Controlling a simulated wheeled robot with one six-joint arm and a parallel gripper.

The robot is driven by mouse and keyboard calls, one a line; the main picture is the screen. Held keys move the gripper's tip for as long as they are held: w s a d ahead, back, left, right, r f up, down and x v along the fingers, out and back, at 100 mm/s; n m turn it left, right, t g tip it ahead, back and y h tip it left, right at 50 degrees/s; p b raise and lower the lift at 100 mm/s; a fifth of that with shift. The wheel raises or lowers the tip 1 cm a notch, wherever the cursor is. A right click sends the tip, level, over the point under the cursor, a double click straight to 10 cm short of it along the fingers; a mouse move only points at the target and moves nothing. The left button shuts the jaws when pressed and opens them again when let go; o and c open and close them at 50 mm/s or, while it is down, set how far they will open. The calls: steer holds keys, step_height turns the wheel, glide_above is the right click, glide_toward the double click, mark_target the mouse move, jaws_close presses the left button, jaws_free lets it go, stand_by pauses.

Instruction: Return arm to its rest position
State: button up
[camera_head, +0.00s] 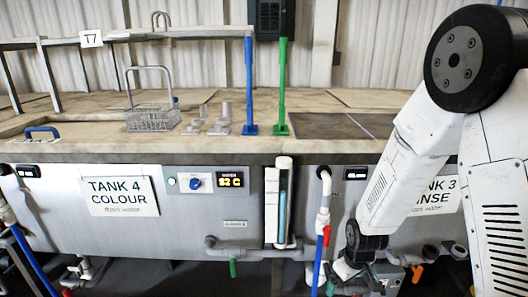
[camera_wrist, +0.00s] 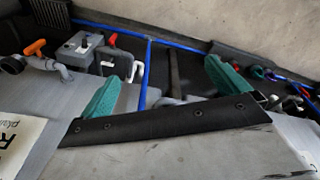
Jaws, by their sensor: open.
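My arm reaches in from the right of the head view and bends down in front of the Tank 3 Rinse panel (camera_head: 437,198), partly covering its sign. The wrist hangs low by the pipes, and the gripper's end is hard to make out there. In the wrist view my gripper (camera_wrist: 166,88) is open. Its two teal finger pads are wide apart, with nothing held between them. Grey pipework and a blue line show beyond the pads.
The Tank 4 Colour panel (camera_head: 121,197) is at left. A wire basket (camera_head: 152,118) and small metal cylinders (camera_head: 220,127) stand on the worktop. Blue (camera_head: 249,85) and green (camera_head: 282,90) posts rise behind its front edge. A white pipe (camera_head: 323,215) runs left of my wrist.

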steer(key=s+d+r+m, duration=0.1)
steer(key=s+r+m, duration=0.1)
steer(key=s+r, duration=1.1)
steer(key=s+d+r+m, duration=0.1)
steer(key=s+r+m, duration=0.2)
steer(key=s+r, duration=1)
steer(key=shift+d+r+m, duration=0.3)
steer(key=shift+d+r, duration=0.1)
steer(key=shift+r, duration=2.6)
stand_by(2.4)
